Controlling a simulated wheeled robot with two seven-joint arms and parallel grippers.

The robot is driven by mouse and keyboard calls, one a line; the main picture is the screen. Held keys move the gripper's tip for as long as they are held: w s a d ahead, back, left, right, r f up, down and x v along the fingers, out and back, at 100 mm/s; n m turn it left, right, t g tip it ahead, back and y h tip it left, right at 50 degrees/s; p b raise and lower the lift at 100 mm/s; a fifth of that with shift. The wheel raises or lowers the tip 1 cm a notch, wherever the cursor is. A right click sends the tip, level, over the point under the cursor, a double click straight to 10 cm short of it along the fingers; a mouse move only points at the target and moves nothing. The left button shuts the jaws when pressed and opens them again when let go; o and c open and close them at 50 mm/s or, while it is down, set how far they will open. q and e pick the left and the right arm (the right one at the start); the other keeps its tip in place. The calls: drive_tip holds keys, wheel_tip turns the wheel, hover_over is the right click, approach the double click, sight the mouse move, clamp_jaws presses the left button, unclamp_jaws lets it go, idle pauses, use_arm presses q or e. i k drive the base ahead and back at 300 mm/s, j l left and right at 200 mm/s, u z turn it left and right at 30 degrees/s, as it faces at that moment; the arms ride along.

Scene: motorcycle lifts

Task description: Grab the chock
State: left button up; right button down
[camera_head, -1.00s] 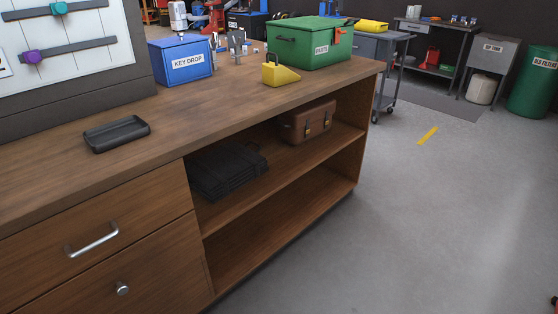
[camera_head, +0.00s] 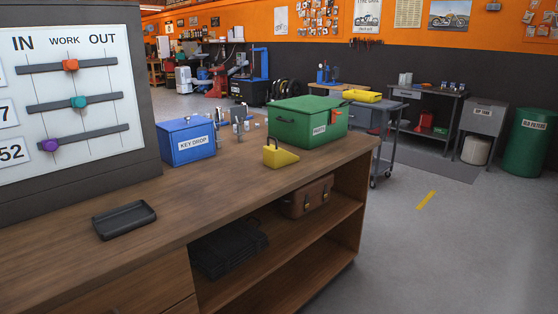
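The yellow chock (camera_head: 279,154) is a wedge with a loop handle on its left end. It sits upright on the wooden counter (camera_head: 200,194), near the front edge, just in front of the green box. Nothing touches or covers it. Neither of my grippers shows in the head view.
A blue key drop box (camera_head: 186,140) stands left of the chock, with small metal items between it and the green box (camera_head: 307,122). A black tray (camera_head: 124,220) lies nearer on the counter. Below, shelves hold a brown case (camera_head: 305,197) and dark folded cloth-like items. Floor at right is clear.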

sight(274, 157)
drive_tip(key=i+l+u, duration=0.1)
drive_tip(key=i+l, duration=0.2)
drive_tip(key=i+l+u, duration=0.15)
drive_tip(key=i+l, duration=0.15)
drive_tip(key=i+l+u, duration=0.1)
drive_tip(key=i+l, duration=0.15)
drive_tip(key=l, duration=0.25)
drive_tip(key=i+l+u, duration=0.15)
drive_tip(key=l, duration=0.25)
drive_tip(key=i+l+u, duration=0.1)
drive_tip(key=i+l, duration=0.25)
drive_tip(key=i+l+u, duration=0.1)
drive_tip(key=l, duration=0.45)
drive_tip(key=i+l+u, duration=0.15)
drive_tip(key=i+l, duration=0.15)
drive_tip(key=l, duration=0.15)
drive_tip(key=i+l+u, duration=0.1)
drive_tip(key=l, duration=0.4)
drive_tip(key=i, duration=0.1)
